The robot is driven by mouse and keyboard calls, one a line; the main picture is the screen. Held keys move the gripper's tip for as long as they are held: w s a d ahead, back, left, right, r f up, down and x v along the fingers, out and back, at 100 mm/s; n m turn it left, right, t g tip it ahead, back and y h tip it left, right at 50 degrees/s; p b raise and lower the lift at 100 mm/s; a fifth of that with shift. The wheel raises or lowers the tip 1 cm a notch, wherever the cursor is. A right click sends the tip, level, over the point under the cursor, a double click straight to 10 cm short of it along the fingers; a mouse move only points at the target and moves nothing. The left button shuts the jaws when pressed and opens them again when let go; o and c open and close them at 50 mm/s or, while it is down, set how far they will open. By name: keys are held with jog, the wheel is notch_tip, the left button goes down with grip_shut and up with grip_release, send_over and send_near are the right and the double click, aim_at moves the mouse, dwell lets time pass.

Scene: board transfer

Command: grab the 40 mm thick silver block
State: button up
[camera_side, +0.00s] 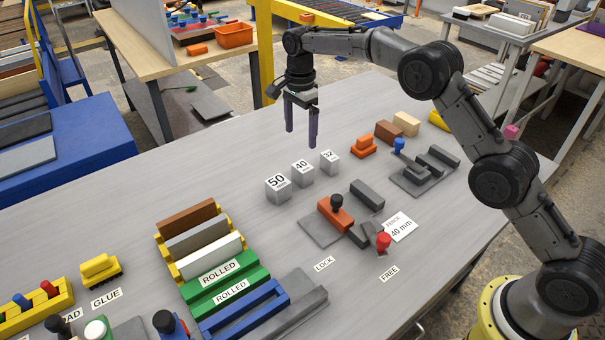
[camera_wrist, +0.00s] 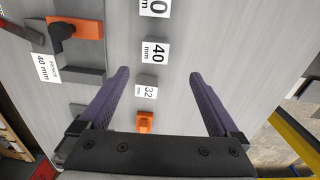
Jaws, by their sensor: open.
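The silver block labelled 40 (camera_side: 302,175) stands on the grey table, in the middle of a row of three silver blocks. It also shows in the wrist view (camera_wrist: 155,51), just beyond the line of my fingertips. The 50 block (camera_side: 277,190) is on its left and the 32 block (camera_side: 329,163) on its right, with gaps between them. My gripper (camera_side: 301,139) is open and empty, fingers pointing down, apparently above the table behind the row. In the wrist view the 32 block (camera_wrist: 147,89) shows between my spread fingers (camera_wrist: 159,73).
An orange clamp on a grey base (camera_side: 322,232) and a 40 mm card (camera_side: 401,227) lie in front. An orange piece (camera_side: 363,147) sits right of the 32 block. A rack of coloured bars (camera_side: 240,243) stands front left. The table left of the blocks is clear.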

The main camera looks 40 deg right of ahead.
aim_at(302, 166)
notch_tip(302, 166, down, 7)
jog(key=shift+s+f, duration=0.1)
jog(key=shift+f, duration=0.05)
jog(key=shift+s+f, duration=0.2)
jog(key=shift+f, duration=1.1)
jog(key=shift+s+f, duration=0.2)
jog(key=shift+f, duration=1.1)
jog(key=shift+c, duration=0.3)
jog(key=shift+r, duration=0.1)
grip_shut()
